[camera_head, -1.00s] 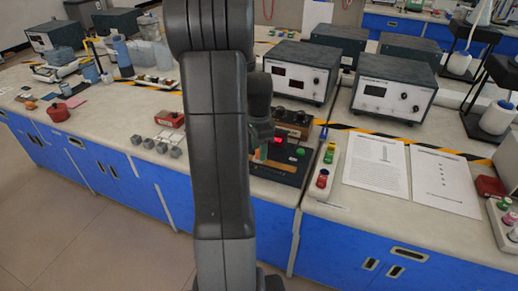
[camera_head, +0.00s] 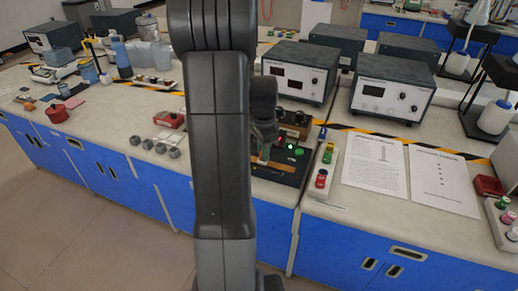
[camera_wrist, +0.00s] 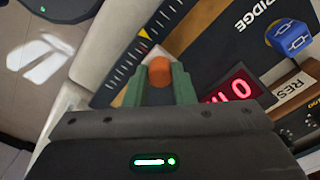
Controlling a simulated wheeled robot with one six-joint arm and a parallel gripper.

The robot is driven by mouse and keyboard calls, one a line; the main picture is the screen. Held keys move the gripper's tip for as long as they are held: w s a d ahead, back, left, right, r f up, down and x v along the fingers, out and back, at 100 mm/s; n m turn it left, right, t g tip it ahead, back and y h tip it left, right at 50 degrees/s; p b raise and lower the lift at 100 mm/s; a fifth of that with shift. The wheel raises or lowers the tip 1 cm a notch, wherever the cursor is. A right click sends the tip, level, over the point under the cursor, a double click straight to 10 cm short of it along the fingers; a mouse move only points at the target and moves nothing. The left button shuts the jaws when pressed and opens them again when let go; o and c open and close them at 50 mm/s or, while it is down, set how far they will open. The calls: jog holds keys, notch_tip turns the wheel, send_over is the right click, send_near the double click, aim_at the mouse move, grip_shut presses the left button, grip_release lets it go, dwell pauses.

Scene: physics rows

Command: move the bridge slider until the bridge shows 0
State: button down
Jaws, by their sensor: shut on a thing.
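The bridge board (camera_head: 277,172) is a dark panel on the bench, partly hidden behind my arm in the head view. In the wrist view its dark face (camera_wrist: 215,45) bears the word BRIDGE. My gripper (camera_wrist: 157,82) is shut, its green fingers on either side of the orange slider knob (camera_wrist: 158,68). The red digit display (camera_wrist: 236,90) is lit, tilted and partly cut off by the gripper; a 0 shows, but the full reading is unclear.
A blue block with a circuit symbol (camera_wrist: 290,37) and a wooden box marked RES (camera_wrist: 293,98) stand beside the display. Two metered instruments (camera_head: 298,72) (camera_head: 393,87) stand behind. Papers (camera_head: 375,165) lie at right. A small red box (camera_head: 170,120) and grey cubes (camera_head: 155,147) lie at left.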

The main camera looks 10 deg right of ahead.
jog(key=c, duration=1.2)
grip_release()
jog(key=shift+r, duration=0.1)
notch_tip(320, 180, up, 14)
jog(key=shift+p, duration=0.4)
jog(key=shift+f, duration=0.25)
